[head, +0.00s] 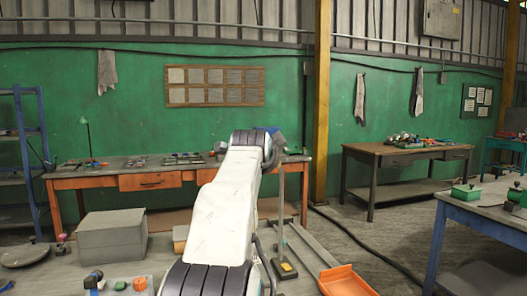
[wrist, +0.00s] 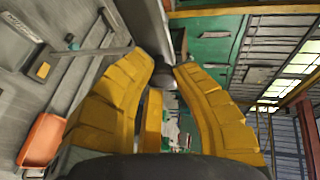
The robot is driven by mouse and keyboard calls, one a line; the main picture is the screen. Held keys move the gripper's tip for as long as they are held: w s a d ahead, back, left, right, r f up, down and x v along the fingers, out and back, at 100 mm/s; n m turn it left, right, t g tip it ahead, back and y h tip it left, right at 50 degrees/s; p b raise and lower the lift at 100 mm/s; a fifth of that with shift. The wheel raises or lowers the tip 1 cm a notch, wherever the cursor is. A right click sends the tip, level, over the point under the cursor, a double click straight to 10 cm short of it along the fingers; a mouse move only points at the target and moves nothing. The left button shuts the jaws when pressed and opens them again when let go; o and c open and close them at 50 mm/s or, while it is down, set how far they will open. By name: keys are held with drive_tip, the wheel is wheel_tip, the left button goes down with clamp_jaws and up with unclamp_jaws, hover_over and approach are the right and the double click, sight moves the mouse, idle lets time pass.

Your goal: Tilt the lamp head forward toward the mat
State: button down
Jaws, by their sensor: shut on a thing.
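My gripper (wrist: 165,70) shows in the wrist view as two yellow fingers, closed on a small dark part at their tips, which I take to be the lamp head (wrist: 169,77). The fingers hide most of it, so its tilt cannot be read. In the head view my own arm covers the gripper and the lamp head. A thin grey upright post (head: 281,215) stands just right of my arm, on a dark foot with a yellow patch; a short bar crosses its top. The post also shows lying sideways in the wrist view (wrist: 92,57). I cannot make out the mat.
An orange tray (head: 346,281) lies right of the post's foot. A grey box (head: 111,236) and a dark round plate (head: 24,254) are at the left. A workbench (head: 95,178) stands behind, another (head: 405,152) at right, and a yellow pillar (head: 321,100) between them.

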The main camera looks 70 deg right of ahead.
drive_tip(key=c, duration=1)
unclamp_jaws()
drive_tip(key=shift+d, duration=0.15)
drive_tip(key=shift+o, duration=0.2)
drive_tip(key=v, duration=1.2)
